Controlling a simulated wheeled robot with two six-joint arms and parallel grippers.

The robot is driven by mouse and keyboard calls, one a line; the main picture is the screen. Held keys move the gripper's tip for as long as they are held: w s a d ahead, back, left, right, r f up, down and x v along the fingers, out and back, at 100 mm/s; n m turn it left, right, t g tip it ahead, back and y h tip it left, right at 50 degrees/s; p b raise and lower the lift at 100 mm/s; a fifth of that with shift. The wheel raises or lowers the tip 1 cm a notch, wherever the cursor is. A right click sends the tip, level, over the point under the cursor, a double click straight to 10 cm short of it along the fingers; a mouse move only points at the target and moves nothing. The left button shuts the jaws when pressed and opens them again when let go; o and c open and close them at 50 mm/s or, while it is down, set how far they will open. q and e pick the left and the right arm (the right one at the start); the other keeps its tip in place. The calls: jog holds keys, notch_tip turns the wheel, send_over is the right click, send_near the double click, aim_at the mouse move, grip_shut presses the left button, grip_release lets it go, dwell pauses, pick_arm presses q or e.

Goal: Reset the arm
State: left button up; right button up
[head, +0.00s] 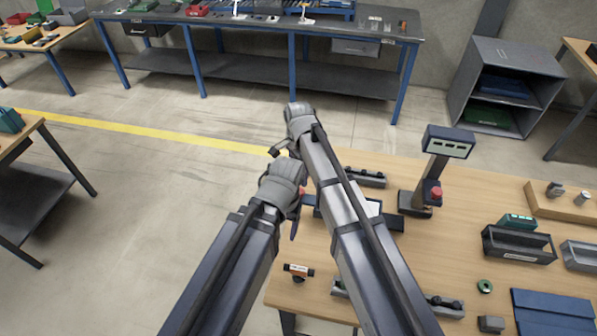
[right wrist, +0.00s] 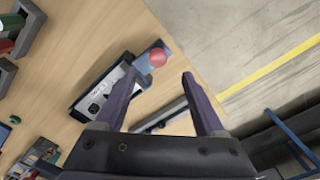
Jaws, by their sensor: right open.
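My left gripper (head: 293,222) is at the end of the arm from the lower left, beside the table's left edge. Only a dark finger shows below its grey wrist, so its opening cannot be judged. A red button (right wrist: 158,57) on a blue block shows just beyond the fingertips.
The wooden table (head: 470,215) carries a post with a display (head: 447,142), a dark bin (head: 518,244), a blue mat (head: 552,312) and a small orange-and-black part (head: 298,270). A grey shelf unit (head: 505,85) and long workbench (head: 250,25) stand behind. Open floor lies left.

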dwell(0.4)
jog(key=s+d+n, duration=1.1)
jog(key=s+d, duration=0.3)
jog(key=d, duration=0.5)
jog(key=s+a+f+n+h+b, duration=0.1)
jog(key=s+a+f+n+b, duration=0.3)
jog(key=a, duration=0.7)
notch_tip(320, 180, down, 5)
jog(key=s+b, duration=0.2)
jog(key=b, duration=0.2)
jog(key=shift+r+b, duration=0.2)
jog(key=shift+b, duration=0.15)
jog(key=shift+c, duration=0.2)
